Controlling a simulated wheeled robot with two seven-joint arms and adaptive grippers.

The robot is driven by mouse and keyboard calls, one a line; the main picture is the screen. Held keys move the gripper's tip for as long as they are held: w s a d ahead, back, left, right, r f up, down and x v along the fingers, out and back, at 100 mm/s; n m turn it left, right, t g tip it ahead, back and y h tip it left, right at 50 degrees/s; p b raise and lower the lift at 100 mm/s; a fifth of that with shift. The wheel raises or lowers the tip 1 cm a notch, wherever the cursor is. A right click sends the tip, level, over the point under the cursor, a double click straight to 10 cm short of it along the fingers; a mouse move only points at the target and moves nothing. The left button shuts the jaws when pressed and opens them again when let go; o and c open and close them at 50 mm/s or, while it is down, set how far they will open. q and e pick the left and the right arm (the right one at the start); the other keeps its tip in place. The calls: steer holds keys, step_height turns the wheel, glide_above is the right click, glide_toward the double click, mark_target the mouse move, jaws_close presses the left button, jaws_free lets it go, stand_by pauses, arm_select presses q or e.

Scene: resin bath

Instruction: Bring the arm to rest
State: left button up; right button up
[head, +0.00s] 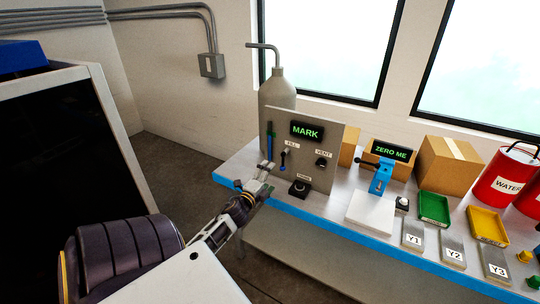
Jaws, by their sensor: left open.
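My left arm comes in from the lower left of the head view. My left gripper (262,177) is open and empty at the near left edge of the workbench, in front of the grey control panel (326,165). The panel carries a green "MARK" display (306,131), a FILL lever (283,160), a VENT knob (321,162) and a black knob (299,187) at its base. The gripper is small in the picture, and I cannot tell whether it touches the panel. My right gripper is not in view.
A grey tank (277,92) stands behind the panel. On the bench (340,225) are a blue device with a "ZERO ME" display (390,151), a green tray (434,207), a yellow tray (487,226), labelled plates and red water cans (504,177). A dark cabinet (65,150) stands left.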

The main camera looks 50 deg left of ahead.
arm_select(q)
steer(key=shift+n, duration=0.3)
stand_by(0.5)
